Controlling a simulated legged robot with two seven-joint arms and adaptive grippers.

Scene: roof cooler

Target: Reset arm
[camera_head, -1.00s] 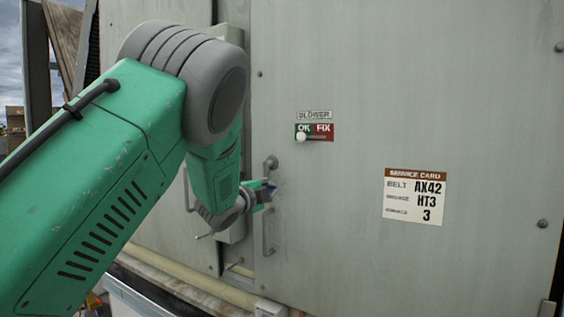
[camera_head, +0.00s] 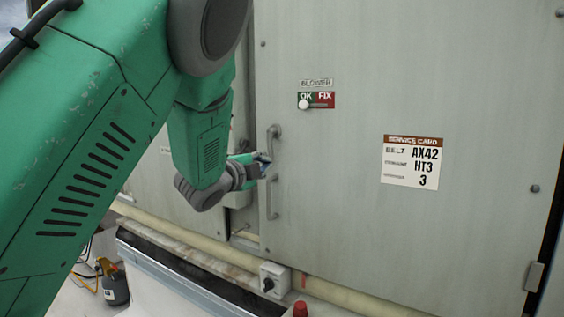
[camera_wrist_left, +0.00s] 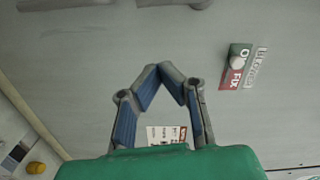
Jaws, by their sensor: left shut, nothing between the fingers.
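My green left arm comes in from the left in the head view. Its gripper (camera_head: 262,164) is small there, in front of the grey door (camera_head: 400,60), beside the door's vertical handle (camera_head: 271,172). I cannot tell in that view whether it touches the handle. In the left wrist view, the blue-padded fingers (camera_wrist_left: 161,70) meet at their tips with nothing between them. The blower switch (camera_head: 304,104) has its white knob at the OK side; it also shows in the left wrist view (camera_wrist_left: 237,64). My right gripper is not in view.
A service card (camera_head: 411,162) is on the door, right of the switch. Below run a pale pipe (camera_head: 340,294) and a small grey box with a black knob (camera_head: 274,279). A red cap (camera_head: 300,309) is at the bottom edge.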

